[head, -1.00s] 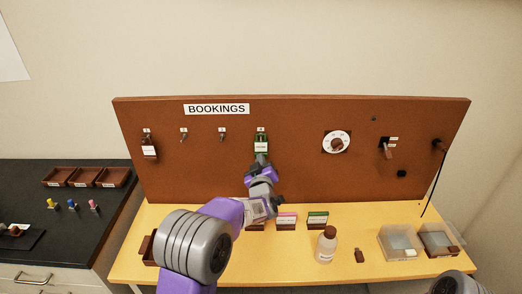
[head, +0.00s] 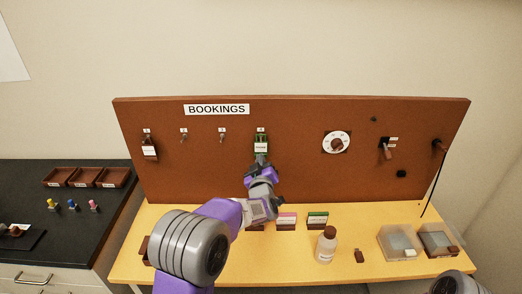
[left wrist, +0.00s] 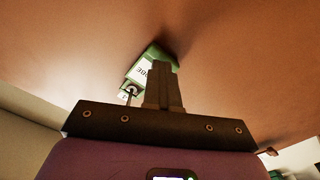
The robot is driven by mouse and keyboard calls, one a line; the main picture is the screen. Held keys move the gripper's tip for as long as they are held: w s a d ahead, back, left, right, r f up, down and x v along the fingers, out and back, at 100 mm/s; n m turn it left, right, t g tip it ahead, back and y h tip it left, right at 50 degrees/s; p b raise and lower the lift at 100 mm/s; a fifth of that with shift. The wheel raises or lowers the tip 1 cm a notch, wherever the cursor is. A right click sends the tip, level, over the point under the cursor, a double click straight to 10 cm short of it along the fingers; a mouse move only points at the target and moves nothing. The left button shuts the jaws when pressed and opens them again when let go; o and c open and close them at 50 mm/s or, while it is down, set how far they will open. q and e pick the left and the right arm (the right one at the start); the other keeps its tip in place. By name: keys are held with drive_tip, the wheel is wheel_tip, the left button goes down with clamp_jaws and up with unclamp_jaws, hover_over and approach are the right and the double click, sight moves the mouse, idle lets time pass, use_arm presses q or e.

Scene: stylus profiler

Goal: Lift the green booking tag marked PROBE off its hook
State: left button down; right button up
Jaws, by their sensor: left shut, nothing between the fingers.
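The green booking tag (head: 261,144) hangs on a hook on the brown board, under a small white label. Its white panel faces out; its lettering is too small to read in the head view. My right gripper is out of view.
Card stands, a bottle (head: 326,245) and clear boxes (head: 397,243) stand on the yellow table (head: 290,262).

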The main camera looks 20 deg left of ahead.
use_arm(q)
drive_tip(key=shift+s+d+r, duration=0.1)
drive_tip(key=shift+s+r, duration=0.15)
drive_tip(key=shift+s, duration=0.05)
drive_tip(key=b+v, duration=0.1)
drive_tip(key=v, duration=0.7)
idle(1.0)
drive_tip(key=c, duration=1.4)
unclamp_jaws()
drive_tip(key=shift+c, duration=0.2)
drive_tip(key=shift+s, duration=0.1)
